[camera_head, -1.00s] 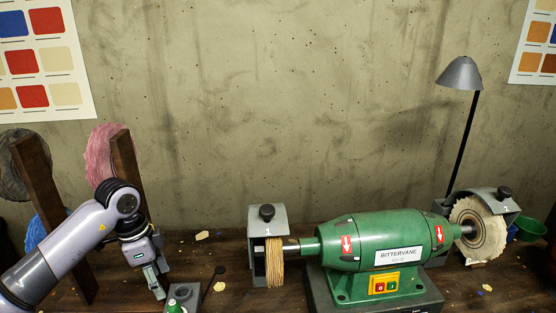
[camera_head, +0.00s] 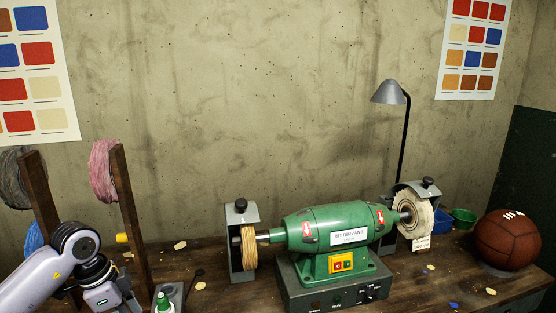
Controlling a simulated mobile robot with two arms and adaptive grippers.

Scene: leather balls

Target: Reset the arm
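My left arm comes in from the lower left in the head view. My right arm and gripper are not in view.
A green bench grinder (camera_head: 335,237) with two wheels stands mid-table. A brown leather ball (camera_head: 506,240) sits at the right, near blue (camera_head: 441,222) and green (camera_head: 464,217) bowls. A lamp (camera_head: 391,93) rises behind. Wooden posts (camera_head: 130,217) with coiled cords stand at left.

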